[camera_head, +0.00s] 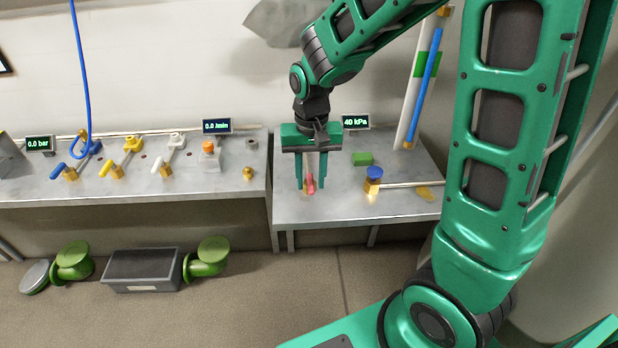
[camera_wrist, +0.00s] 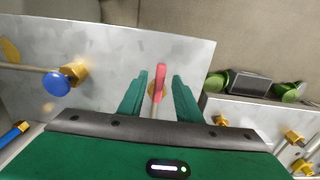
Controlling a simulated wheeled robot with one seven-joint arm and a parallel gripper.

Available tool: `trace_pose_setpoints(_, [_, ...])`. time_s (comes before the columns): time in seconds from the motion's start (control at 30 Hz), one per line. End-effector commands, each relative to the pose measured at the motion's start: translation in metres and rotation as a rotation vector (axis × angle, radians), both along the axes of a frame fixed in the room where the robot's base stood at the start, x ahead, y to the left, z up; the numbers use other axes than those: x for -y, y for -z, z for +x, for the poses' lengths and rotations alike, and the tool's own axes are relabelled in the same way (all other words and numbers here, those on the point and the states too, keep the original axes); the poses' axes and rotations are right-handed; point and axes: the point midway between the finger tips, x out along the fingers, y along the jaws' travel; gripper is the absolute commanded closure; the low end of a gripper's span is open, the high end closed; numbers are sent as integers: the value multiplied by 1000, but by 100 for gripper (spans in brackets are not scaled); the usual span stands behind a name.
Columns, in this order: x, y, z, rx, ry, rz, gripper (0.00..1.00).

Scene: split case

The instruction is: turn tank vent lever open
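A lever with a red handle (camera_head: 310,184) is at the right-hand metal table, below the 40 kPa display (camera_head: 356,122). I take it for the tank vent lever; no label on it can be read. In the wrist view its red end (camera_wrist: 160,70) points up the picture, with a pale shaft below. My gripper (camera_head: 311,188) points down over it. Its two green fingers stand on either side of the handle, with a visible gap to each in the wrist view (camera_wrist: 160,78). The gripper is open. The lever's base is partly hidden by the gripper.
The left bench (camera_head: 200,186) carries blue, yellow and white levers. A gap separates the tables. A grey bin (camera_head: 142,268) is on the floor.

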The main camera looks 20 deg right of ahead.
Motion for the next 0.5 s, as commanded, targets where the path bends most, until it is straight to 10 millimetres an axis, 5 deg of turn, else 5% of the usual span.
trace_pose_setpoints(0.3, [0, 3, 0, -1, 0, 0, 69])
trace_pose_setpoints(0.43, [0, 3, 0, -1, -1, 0, 97])
trace_pose_setpoints(0.5, [0, 3, 0, -1, 0, 0, 100])
